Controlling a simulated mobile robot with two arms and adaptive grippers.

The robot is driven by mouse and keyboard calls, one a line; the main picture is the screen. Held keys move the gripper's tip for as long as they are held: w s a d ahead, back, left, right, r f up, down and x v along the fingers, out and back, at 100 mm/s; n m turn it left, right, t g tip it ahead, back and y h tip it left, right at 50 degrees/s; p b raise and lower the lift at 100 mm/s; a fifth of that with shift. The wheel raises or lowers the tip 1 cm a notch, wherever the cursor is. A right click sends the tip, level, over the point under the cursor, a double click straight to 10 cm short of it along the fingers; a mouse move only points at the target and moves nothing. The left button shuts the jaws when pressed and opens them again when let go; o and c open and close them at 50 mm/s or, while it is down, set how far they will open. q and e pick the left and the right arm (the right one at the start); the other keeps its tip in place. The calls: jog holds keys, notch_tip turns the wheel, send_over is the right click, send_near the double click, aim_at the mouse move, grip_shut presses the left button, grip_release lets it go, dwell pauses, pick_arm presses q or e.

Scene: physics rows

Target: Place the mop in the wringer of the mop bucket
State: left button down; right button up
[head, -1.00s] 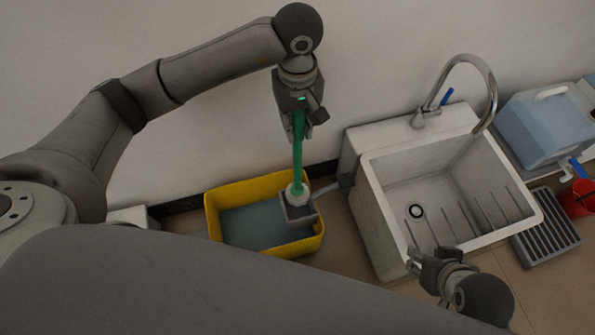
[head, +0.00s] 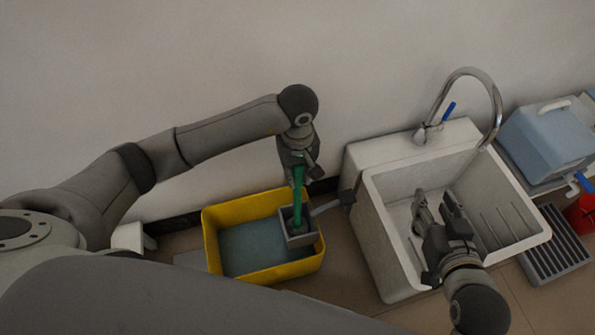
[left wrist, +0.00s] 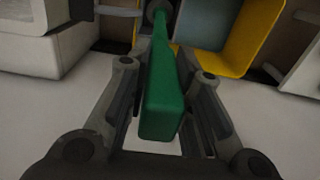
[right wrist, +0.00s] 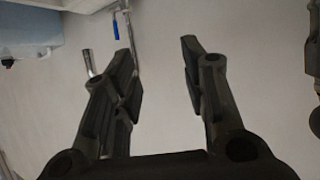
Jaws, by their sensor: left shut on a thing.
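The mop (head: 298,194) has a green handle, held upright, with its lower end inside the grey wringer (head: 302,241). The mop head is hidden inside the wringer walls. The wringer sits at the right end of the yellow mop bucket (head: 213,245), which has blue-grey water in it. My left gripper (head: 299,168) is shut on the green handle above the wringer. The handle also shows between its fingers in the left wrist view (left wrist: 163,95). My right gripper (head: 432,200) is open and empty over the sink; its parted fingers show in the right wrist view (right wrist: 157,65).
A white sink (head: 375,235) with a curved tap (head: 497,100) stands right of the bucket. A light blue container (head: 548,140), a dark grate (head: 553,246) and a red item (head: 582,215) are at the far right. The wall rises behind.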

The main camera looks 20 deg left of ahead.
pick_arm(q)
jog(key=c, duration=1.3)
grip_release()
pick_arm(e)
jog(key=shift+w+a+r+t, duration=0.15)
jog(key=shift+w+r+t, duration=0.15)
jog(key=shift+r, duration=0.15)
jog(key=shift+s, duration=0.1)
